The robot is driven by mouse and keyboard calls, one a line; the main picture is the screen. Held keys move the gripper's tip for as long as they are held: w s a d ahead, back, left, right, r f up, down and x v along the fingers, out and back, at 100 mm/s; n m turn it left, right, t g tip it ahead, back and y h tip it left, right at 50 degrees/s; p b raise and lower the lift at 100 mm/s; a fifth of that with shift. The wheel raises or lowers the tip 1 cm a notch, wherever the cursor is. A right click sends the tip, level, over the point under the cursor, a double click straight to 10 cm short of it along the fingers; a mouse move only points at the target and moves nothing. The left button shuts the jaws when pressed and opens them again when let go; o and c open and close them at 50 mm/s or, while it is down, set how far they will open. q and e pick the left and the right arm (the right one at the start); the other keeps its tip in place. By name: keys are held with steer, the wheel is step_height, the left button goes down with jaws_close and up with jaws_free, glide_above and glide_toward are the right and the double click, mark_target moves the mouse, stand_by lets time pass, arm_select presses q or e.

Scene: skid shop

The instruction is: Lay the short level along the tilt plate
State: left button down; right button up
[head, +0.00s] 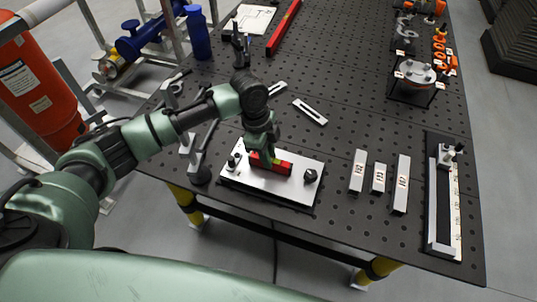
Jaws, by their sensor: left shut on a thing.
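The short level (283,168) is a small red bar with a green-yellow vial patch. It lies lengthwise over the middle of the tilt plate (255,184), a pale plate with dark knobs near the left and right ends. My left gripper (262,155) is above the plate and shut on the level, covering part of its left half. I cannot tell whether the level's underside touches the plate. My right gripper is not in view.
Labelled metal blocks (379,178) stand right of the plate, with a long gauge (444,205) beyond them. Two slotted bars (310,111) lie behind. A long red level (284,27) lies at the back. The table's middle is clear.

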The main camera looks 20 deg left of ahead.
arm_select(q)
steer(key=shift+f, duration=0.1)
steer(key=c, duration=1)
jaws_free()
steer(key=shift+o, duration=0.2)
steer(key=shift+a+r+p, duration=0.15)
steer(key=shift+r+p, duration=0.65)
steer(key=shift+p, duration=0.15)
steer(key=shift+a+r+p, duration=0.15)
steer(key=shift+r+p, duration=0.6)
steer(key=shift+p, duration=0.15)
steer(key=shift+r, duration=0.1)
steer(key=shift+r+p, duration=0.45)
steer(key=shift+r, duration=1.4)
